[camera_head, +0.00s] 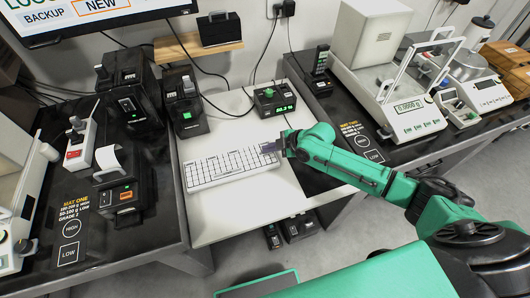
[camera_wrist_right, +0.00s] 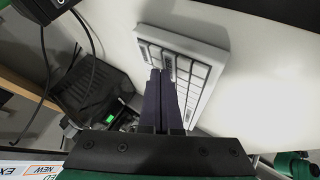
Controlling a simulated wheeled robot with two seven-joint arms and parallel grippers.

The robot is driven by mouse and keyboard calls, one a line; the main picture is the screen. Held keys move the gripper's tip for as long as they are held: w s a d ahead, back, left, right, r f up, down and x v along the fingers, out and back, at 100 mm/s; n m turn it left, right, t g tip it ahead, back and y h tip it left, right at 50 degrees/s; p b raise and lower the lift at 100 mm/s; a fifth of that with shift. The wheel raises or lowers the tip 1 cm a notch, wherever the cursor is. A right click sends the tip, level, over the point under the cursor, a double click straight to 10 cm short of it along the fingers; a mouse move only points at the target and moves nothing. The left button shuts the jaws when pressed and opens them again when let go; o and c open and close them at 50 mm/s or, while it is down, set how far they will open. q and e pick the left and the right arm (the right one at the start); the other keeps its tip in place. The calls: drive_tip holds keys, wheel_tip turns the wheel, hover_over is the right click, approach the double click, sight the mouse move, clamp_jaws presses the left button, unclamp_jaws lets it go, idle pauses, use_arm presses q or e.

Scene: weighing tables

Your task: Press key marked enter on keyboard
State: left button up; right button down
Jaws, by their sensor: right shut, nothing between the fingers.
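The white keyboard (camera_head: 215,170) lies flat on the white middle table. It also shows in the wrist view (camera_wrist_right: 190,42), seen from its end. My right gripper (camera_head: 270,147) is shut and empty, over the right end of the keyboard. In the wrist view its dark fingertips (camera_wrist_right: 162,73) overlap the keys at the keyboard's near end. A darker grey key (camera_wrist_right: 168,61) shows just beyond the tips; I cannot read its marking. I cannot tell whether the tips touch a key. The enter key cannot be picked out in the head view. My left gripper is out of view.
A black device with a green display (camera_head: 274,98) stands behind the keyboard. A balance (camera_head: 405,110) stands on the right table. The white table (camera_head: 240,215) is clear in front of the keyboard.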

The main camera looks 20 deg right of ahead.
drive_tip(key=shift+f, duration=0.2)
drive_tip(key=shift+r, duration=0.2)
drive_tip(key=shift+r+p, duration=0.55)
drive_tip(key=shift+r, duration=0.1)
drive_tip(key=shift+r, duration=0.1)
wheel_tip(320, 180, up, 5)
drive_tip(key=p, duration=0.4)
idle(0.8)
